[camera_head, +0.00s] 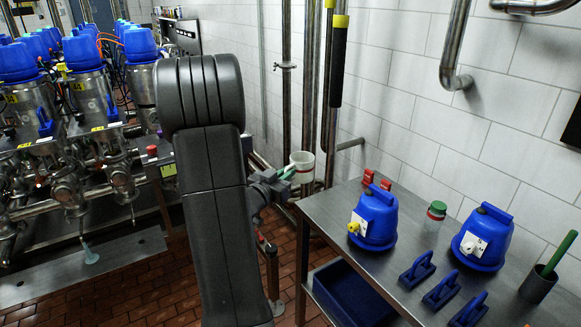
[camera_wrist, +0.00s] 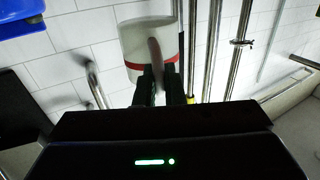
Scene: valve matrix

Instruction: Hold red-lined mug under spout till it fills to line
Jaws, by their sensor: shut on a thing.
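The white mug (camera_head: 302,161) is in my gripper (camera_head: 287,172), held in the air left of the steel table. In the wrist view, the mug (camera_wrist: 140,40) shows a red line around it and a handle facing me. My gripper's dark fingers (camera_wrist: 161,86) are shut on that handle. The inside of the mug and any liquid level are hidden. A pipe stub (camera_head: 350,143) sticks out from the wall right of the mug, and a bent pipe (camera_head: 455,75) ends higher up on the right. I cannot tell which is the spout. No stream shows.
Vertical pipes (camera_head: 308,90) stand just behind the mug. Blue-topped valves (camera_head: 88,85) fill the left. Red tile floor lies between.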

